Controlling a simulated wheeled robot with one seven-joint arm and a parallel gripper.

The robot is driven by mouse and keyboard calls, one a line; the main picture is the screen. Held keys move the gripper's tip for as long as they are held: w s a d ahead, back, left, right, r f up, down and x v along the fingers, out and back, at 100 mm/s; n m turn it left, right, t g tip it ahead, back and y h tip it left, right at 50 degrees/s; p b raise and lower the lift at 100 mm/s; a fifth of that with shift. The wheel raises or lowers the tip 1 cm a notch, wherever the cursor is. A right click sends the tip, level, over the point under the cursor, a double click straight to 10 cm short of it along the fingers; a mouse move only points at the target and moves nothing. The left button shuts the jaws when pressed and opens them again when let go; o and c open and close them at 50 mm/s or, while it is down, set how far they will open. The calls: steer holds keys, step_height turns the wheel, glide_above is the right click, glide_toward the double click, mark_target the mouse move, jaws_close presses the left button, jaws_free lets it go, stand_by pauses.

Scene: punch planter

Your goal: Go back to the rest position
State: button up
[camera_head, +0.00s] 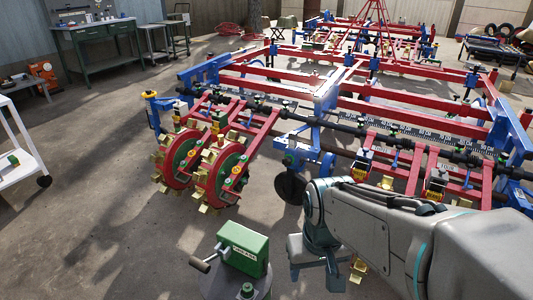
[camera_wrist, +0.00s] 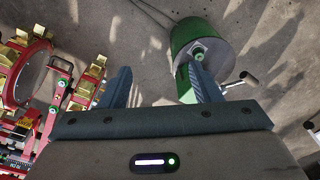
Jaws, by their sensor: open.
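My gripper (camera_head: 315,275) is at the end of my arm, in the lower middle of the head view, pointing down. In the wrist view its two dark fingers (camera_wrist: 162,78) stand wide apart with bare floor between them. It holds nothing that I can see. A green box with a crank handle (camera_head: 243,248) stands on a round grey stand to the left of my gripper, apart from it. The punch planter, a red and blue frame (camera_head: 335,90), spreads behind my gripper; my arm hides part of its near right side.
Two red punch wheels (camera_head: 180,158) with brass cups hang on the planter's left; they show at the left of the wrist view (camera_wrist: 30,75). A white cart (camera_head: 25,150) stands far left, and a green workbench (camera_head: 100,50) behind. Concrete floor at left is clear.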

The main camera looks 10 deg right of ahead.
step_height(320, 180, up, 30)
steer(key=t+p, duration=0.1)
steer(key=p, duration=2.4)
steer(key=shift+t, duration=0.4)
steer(key=shift+d, duration=0.1)
